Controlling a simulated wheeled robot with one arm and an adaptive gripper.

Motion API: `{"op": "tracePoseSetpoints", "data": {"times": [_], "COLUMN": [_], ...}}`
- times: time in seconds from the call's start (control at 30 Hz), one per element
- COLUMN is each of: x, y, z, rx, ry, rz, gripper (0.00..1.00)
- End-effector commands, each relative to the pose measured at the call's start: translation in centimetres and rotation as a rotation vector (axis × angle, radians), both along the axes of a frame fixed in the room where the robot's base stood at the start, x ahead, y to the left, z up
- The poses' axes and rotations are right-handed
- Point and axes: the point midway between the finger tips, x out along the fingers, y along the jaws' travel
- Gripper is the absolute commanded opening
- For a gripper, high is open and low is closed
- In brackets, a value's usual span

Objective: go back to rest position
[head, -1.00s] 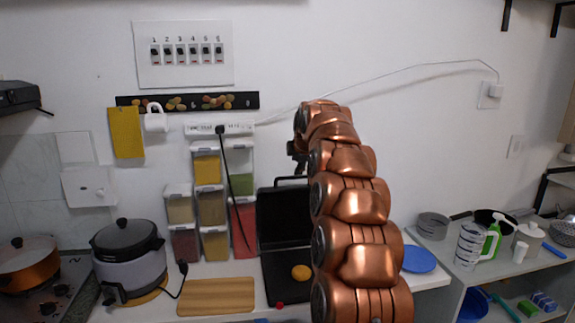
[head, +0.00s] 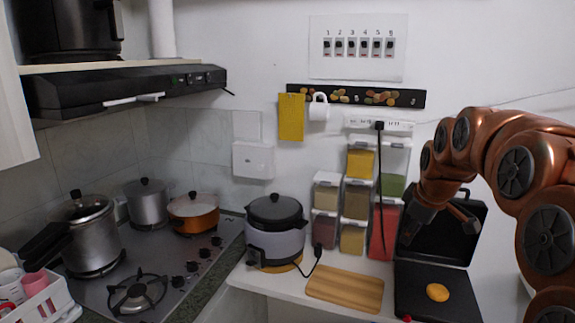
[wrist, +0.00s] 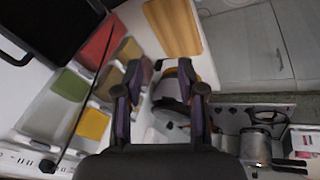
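My copper-coloured arm comes in from the right of the head view and bends down to my gripper (head: 438,226). The gripper hangs in front of the open black grill (head: 438,270), near its raised lid. In the wrist view my gripper (wrist: 160,78) has its two dark fingers spread apart, with nothing held between them. The rice cooker (wrist: 170,85) shows beyond the gap between the fingers.
Spice dispensers (head: 353,202) stand against the wall beside the grill. A cutting board (head: 345,288) lies in front. The rice cooker (head: 275,232) stands to the left, then the stove (head: 150,280) with several pots. A range hood (head: 130,88) juts out above the stove.

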Motion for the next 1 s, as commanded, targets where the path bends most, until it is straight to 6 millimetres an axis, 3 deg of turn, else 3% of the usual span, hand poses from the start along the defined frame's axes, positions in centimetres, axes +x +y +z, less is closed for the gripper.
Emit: {"op": "tracePoseSetpoints", "data": {"times": [0.2,0.5,0.8,1.0], "x": [-8.3,-20.6,-32.8,-37.4], "y": [4.5,8.3,9.8,10.0], "z": [-2.9,-7.5,-12.0,-13.8], "rx": [0.079,0.132,0.124,0.109], "ry": [0.132,0.319,0.472,0.526], "rz": [-0.145,-0.391,-0.664,-0.779], "gripper": [0.39,0.39,0.39,0.39]}}
